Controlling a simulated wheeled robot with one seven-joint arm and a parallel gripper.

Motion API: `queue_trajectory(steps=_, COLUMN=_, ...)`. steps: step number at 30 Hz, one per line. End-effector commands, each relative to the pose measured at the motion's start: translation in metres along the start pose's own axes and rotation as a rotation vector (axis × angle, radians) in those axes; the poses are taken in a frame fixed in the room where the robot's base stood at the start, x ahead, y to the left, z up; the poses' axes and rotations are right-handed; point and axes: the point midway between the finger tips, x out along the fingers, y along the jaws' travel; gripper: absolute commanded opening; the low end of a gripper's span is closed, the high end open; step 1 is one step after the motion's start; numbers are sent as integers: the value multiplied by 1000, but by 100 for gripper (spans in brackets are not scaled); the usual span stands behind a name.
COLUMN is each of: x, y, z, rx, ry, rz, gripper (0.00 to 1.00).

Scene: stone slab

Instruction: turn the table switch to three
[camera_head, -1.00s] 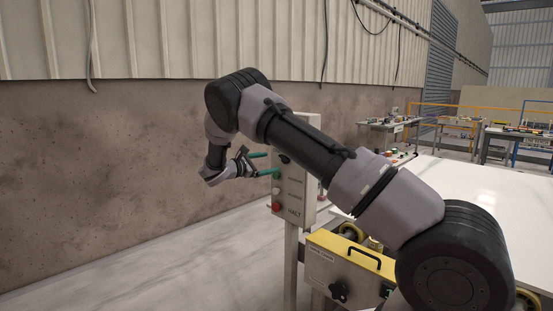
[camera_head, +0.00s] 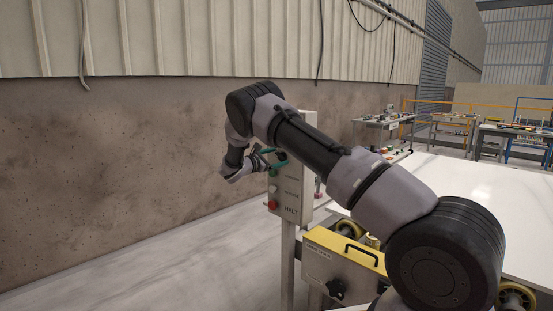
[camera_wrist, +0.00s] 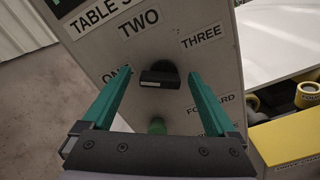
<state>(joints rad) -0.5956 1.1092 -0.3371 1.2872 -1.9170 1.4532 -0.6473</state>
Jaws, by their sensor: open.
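The table switch is a black knob (camera_wrist: 158,78) on a grey panel in the wrist view. Labels ONE, TWO and THREE (camera_wrist: 202,36) stand around it. Its bar lies roughly level across the picture, with a small pale mark on its front; I cannot tell its setting for sure. My gripper (camera_wrist: 158,72) is open, one teal finger on each side of the knob, with a gap to each. In the head view my gripper (camera_head: 270,158) is at the upper face of the grey control box (camera_head: 293,190), and the knob is hidden there.
A green button (camera_wrist: 157,126) sits below the knob, between my fingers. A red button (camera_head: 272,205) beside HALT is lower on the box. A yellow-topped unit (camera_head: 345,250) and a white tabletop (camera_head: 470,190) are to the right. Open floor lies left.

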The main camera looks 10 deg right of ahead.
Motion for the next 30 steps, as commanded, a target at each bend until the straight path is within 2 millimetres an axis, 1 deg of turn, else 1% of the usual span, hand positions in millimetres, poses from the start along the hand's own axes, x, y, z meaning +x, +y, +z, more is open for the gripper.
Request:
queue_trajectory(steps=6, x=0, y=0, z=0, rx=0, ry=1, rz=0, gripper=92)
queue_trajectory(steps=7, x=0, y=0, z=0, rx=0, ry=1, rz=0, gripper=89)
queue_trajectory(steps=8, x=0, y=0, z=0, rx=0, ry=1, rz=0, gripper=77)
queue_trajectory(steps=9, x=0, y=0, z=0, rx=0, ry=1, rz=0, gripper=62)
queue_trajectory(steps=11, x=0, y=0, z=0, rx=0, ry=1, rz=0, gripper=39)
queue_trajectory(steps=12, x=0, y=0, z=0, rx=0, ry=1, rz=0, gripper=24)
queue_trajectory(steps=13, x=0, y=0, z=0, rx=0, ry=1, rz=0, gripper=12)
queue_trajectory(steps=14, x=0, y=0, z=0, rx=0, ry=1, rz=0, gripper=7)
queue_trajectory(steps=23, x=-1, y=0, z=-1, rx=38, ry=2, rz=0, gripper=7)
queue_trajectory(steps=30, x=-1, y=-1, z=0, rx=176, ry=1, rz=0, gripper=7)
